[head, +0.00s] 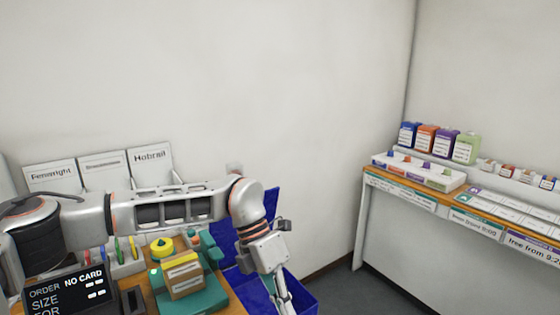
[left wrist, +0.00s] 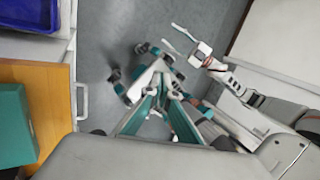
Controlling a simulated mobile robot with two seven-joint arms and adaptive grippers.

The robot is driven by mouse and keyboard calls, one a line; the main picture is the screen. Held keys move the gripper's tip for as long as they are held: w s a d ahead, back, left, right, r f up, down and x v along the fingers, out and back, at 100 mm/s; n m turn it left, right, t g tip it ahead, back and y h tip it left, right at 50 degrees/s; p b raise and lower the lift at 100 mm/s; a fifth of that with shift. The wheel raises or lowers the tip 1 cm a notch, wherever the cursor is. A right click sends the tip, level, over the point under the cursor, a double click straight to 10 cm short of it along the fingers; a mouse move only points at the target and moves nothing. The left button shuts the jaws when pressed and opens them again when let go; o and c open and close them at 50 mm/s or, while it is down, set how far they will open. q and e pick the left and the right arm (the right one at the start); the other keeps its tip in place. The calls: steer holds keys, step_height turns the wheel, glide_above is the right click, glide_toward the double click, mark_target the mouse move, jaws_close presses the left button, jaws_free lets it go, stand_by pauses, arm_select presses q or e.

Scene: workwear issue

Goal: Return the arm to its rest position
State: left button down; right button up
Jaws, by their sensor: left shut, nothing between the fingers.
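My left arm (head: 165,210) reaches in from the left in the head view, above the wooden counter. Its gripper (head: 286,303) points down over the blue bin at the bottom of the picture. It is shut and empty, and the tips run close to the lower edge. My right gripper (left wrist: 180,40) shows in the left wrist view, over the grey floor. Its two thin fingers stand apart with nothing seen between them.
The wooden counter (head: 237,299) carries a teal tray with a cardboard box (head: 185,280), a dark order display (head: 68,291) and upright signs (head: 152,165). A blue bin (head: 303,291) is beside it. A shelf counter (head: 400,195) with coloured containers stands right. Floor between is clear.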

arm_select(q)
steer(key=s+d+r+n+g+h, duration=0.1)
steer(key=s+d+g+h, duration=0.3)
steer(key=s+d+h, duration=0.55)
steer(key=d+r+n+t+h, duration=0.3)
steer(key=d+r+n+h, duration=0.3)
steer(key=d, duration=0.2)
steer(key=w+a+f+n+t+h, duration=0.1)
steer(key=w+a+n+t, duration=0.25)
steer(key=n+t, duration=0.35)
steer(key=w+a+f+n+t, duration=0.1)
steer(key=w+a+n+t, duration=0.25)
steer(key=n+t, duration=0.35)
steer(key=w+a+f+n+t+y, duration=0.4)
steer(key=a+f+n+t+y, duration=0.3)
steer(key=a+f+n, duration=0.25)
steer(key=s+a+f+n+g+y, duration=0.2)
steer(key=s+a+f+n+y, duration=0.3)
steer(key=s+a+f, duration=0.3)
steer(key=s+a+f+n+g+y, duration=0.3)
steer(key=s+a+f+n+y, duration=0.3)
steer(key=a+f, duration=0.9)
step_height(320, 180, down, 4)
steer(key=shift+s+f, duration=0.1)
steer(key=shift+s, duration=1.05)
